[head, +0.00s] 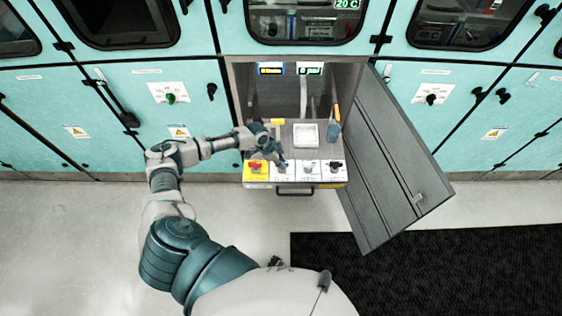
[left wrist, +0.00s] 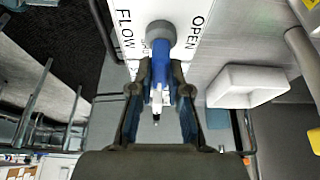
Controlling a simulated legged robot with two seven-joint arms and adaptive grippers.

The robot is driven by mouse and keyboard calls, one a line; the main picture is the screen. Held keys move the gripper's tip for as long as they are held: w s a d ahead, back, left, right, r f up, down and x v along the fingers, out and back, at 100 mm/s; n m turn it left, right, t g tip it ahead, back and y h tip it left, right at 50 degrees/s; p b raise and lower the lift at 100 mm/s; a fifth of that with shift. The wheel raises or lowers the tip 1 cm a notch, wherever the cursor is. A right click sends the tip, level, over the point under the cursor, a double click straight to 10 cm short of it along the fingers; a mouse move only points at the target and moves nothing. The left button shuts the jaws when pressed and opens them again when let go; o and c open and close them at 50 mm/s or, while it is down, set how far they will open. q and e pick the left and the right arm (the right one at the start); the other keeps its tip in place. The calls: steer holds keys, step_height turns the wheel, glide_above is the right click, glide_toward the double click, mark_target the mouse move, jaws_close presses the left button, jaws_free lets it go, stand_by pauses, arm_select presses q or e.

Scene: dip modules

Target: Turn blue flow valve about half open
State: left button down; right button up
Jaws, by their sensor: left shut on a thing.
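The blue flow valve (left wrist: 161,72) shows in the left wrist view as a blue handle on a round grey base, on a white plate (left wrist: 124,42) lettered FLOW and OPEN. The two dark fingers of my left gripper (left wrist: 162,88) are on either side of the blue handle and shut on it. In the head view my left gripper (head: 280,158) reaches down to the control panel and largely hides the valve. How far the valve is turned cannot be told clearly. My right gripper is not in view.
A red button on a yellow plate (head: 255,167) is left of the valve. A black knob (head: 335,166) is at the panel's right end. A white tray (head: 306,134) lies behind the controls. An open grey door (head: 390,155) stands right of the panel.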

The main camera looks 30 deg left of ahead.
arm_select(q)
steer(key=shift+r+n+p, duration=0.1)
steer(key=shift+n+p, duration=0.2)
steer(key=shift+p, duration=0.2)
steer(key=n+p, duration=0.2)
steer(key=p, duration=0.1)
steer(key=n+t+y+p, duration=0.1)
steer(key=n+p, duration=0.1)
steer(key=p, duration=0.2)
steer(key=shift+s+r+n+y, duration=0.1)
steer(key=shift+r+n+y, duration=0.05)
steer(key=shift+n+y, duration=0.15)
steer(key=shift+f+n+t+y+p, duration=0.2)
steer(key=shift+n+t+y+p, duration=0.2)
steer(key=shift+n+p, duration=0.9)
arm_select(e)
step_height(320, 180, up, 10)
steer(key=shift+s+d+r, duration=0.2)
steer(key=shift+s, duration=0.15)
arm_select(q)
steer(key=c, duration=1.1)
jaws_free()
steer(key=v, duration=1.1)
steer(key=shift+s+r, duration=0.15)
steer(key=shift+r, duration=0.2)
